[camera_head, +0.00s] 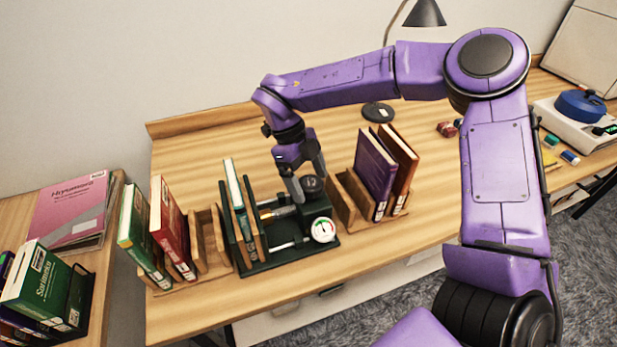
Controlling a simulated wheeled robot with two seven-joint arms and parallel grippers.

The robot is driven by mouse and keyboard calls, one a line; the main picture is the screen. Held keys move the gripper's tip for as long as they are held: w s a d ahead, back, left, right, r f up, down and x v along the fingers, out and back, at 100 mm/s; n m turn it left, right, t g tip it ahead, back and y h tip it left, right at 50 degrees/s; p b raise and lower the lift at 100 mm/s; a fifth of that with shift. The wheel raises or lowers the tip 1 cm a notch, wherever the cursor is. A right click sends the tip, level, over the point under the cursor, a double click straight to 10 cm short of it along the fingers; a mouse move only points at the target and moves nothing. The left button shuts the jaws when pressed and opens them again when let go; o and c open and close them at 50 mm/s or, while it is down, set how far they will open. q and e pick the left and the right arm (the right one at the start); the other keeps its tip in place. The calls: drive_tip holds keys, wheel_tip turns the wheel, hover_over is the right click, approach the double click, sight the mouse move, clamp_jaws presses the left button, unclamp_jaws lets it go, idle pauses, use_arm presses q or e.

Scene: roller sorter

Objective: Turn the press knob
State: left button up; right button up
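The press (280,262) is a dark green device on the wooden table, with a round white gauge (323,229) at its front right. A dark round knob (312,185) with pale marks shows on top of its right-hand block. My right gripper (309,186) points down at the knob from above. Its two fingers are apart, one at the knob's left and one behind its right side. I cannot tell whether they touch or clamp it. A book with a teal spine (235,190) stands in the press's left part. My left gripper is not in view.
Books in wooden holders stand close on both sides: green (140,235) and red (170,228) at left, purple (374,176) and brown (402,165) at right. A lamp (425,14) stands behind. A white device with a blue top (580,106) is at far right.

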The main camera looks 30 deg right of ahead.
drive_tip(key=v, duration=1)
drive_tip(key=shift+w+r+b, duration=0.2)
drive_tip(key=shift+r+b, duration=0.05)
drive_tip(key=shift+b, duration=0.1)
